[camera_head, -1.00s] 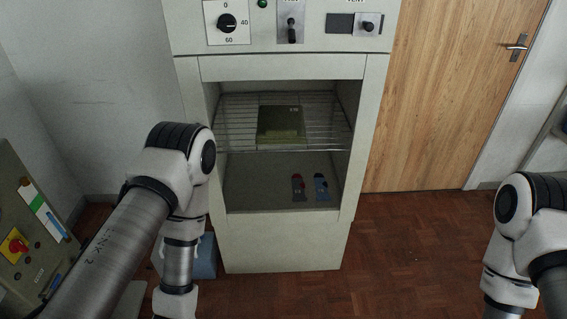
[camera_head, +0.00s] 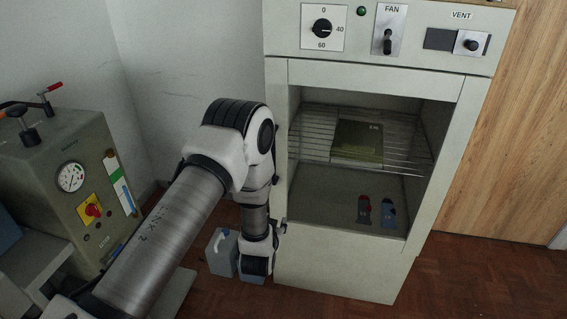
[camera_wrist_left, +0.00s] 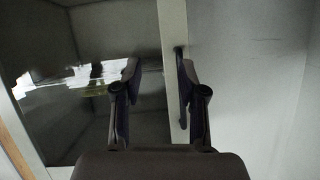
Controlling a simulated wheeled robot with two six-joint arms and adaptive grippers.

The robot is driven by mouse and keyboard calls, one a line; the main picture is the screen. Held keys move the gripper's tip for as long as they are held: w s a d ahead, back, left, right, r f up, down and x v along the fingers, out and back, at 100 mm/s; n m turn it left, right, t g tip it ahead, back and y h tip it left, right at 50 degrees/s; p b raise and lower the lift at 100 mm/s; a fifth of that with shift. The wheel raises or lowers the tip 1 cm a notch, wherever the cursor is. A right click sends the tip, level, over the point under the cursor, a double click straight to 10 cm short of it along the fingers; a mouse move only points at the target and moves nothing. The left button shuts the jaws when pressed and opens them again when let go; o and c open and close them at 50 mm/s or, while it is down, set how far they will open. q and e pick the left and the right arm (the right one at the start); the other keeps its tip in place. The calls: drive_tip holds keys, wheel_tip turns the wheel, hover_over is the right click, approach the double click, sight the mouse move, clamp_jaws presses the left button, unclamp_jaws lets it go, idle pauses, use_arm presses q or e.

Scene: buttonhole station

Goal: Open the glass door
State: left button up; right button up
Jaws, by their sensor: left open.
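The glass door (camera_head: 317,180) fronts the pale cabinet and looks shut; its clear pane shows a wire shelf inside. In the left wrist view the pane (camera_wrist_left: 85,110) carries bright reflections beside a pale frame strip (camera_wrist_left: 172,45). A dark upright handle (camera_wrist_left: 181,82) is on this strip. My left gripper (camera_wrist_left: 160,75) is open, its fingers on either side of the strip, with the handle close to the right finger; contact is unclear. In the head view the left gripper (camera_head: 282,228) is at the cabinet's lower left edge, mostly hidden by my wrist. My right gripper is out of view.
A green package (camera_head: 358,142) lies on the wire shelf (camera_head: 312,135); red and blue items (camera_head: 376,211) stand below. A grey machine (camera_head: 75,155) with a gauge stands left. A bluish canister (camera_head: 222,252) is on the floor beside my left wrist.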

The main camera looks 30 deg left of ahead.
use_arm(q)
drive_tip(key=w+a+r+n+t+y+b, duration=0.2)
drive_tip(key=w+a+r, duration=0.1)
drive_tip(key=w+r, duration=0.3)
drive_tip(key=w+a+r+n+t+y+b, duration=0.1)
drive_tip(key=w+a+r+t+y+b, duration=0.1)
drive_tip(key=w+a+r, duration=0.35)
drive_tip(key=shift+g, duration=0.3)
drive_tip(key=w, duration=0.1)
drive_tip(key=w+a, duration=0.1)
drive_tip(key=w, duration=0.1)
drive_tip(key=w+r, duration=0.1)
drive_tip(key=shift+w+a+r, duration=0.1)
drive_tip(key=shift+w+a, duration=0.05)
drive_tip(key=shift+w, duration=0.15)
clamp_jaws()
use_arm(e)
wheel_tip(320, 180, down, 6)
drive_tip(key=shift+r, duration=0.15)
